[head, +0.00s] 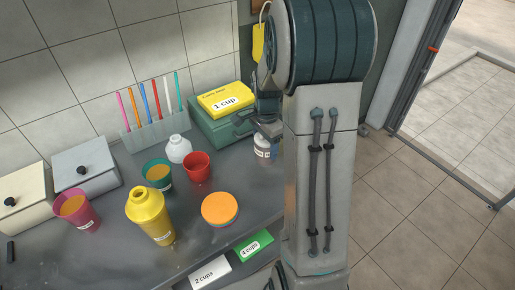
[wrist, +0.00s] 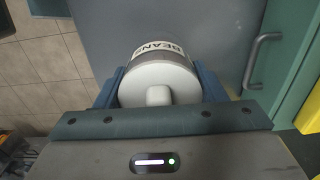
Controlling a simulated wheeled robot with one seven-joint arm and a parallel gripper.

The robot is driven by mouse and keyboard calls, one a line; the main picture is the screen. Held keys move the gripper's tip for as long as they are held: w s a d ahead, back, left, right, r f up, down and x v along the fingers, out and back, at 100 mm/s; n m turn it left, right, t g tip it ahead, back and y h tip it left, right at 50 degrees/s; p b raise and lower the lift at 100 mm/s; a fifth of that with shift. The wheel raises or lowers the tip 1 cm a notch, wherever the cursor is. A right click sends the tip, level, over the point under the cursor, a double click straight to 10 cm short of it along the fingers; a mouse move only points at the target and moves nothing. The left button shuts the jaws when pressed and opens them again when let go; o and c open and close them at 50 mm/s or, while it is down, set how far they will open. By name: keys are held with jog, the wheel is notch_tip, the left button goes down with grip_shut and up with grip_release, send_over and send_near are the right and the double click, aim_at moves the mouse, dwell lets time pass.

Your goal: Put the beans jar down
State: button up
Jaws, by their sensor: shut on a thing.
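The beans jar (wrist: 158,80) shows in the wrist view, with a white lid, a round knob and a label reading BEANS. My gripper (wrist: 163,88) is shut on it, with one blue finger on each side. In the head view the jar (head: 263,150) is a small pale jar at the right end of the grey counter (head: 205,248), partly hidden by my arm. My gripper (head: 268,131) is at its top. I cannot tell whether the jar's base touches the counter.
A green box (head: 222,128) with a yellow "1 cup" box (head: 226,100) on it stands beside the jar. A red cup (head: 197,168), a white bottle (head: 178,149), an orange-topped container (head: 220,209) and a yellow shaker (head: 149,214) stand further left. Tiled floor lies right of the counter.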

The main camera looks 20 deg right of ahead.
jog(key=shift+w+a+f+p, duration=0.1)
jog(key=shift+w+f+p, duration=0.1)
jog(key=shift+w+f, duration=0.7)
jog(key=shift+w+a+f+p, duration=0.15)
jog(key=shift+w+f, duration=0.4)
jog(key=shift+f, duration=0.7)
jog(key=shift+w+d+f+p, duration=0.1)
jog(key=shift+w+f+p, duration=0.15)
jog(key=shift+w+f, duration=0.65)
jog(key=shift+s+f, duration=0.2)
jog(key=shift+f, duration=0.15)
jog(key=o, duration=1.3)
jog(key=shift+a, duration=0.1)
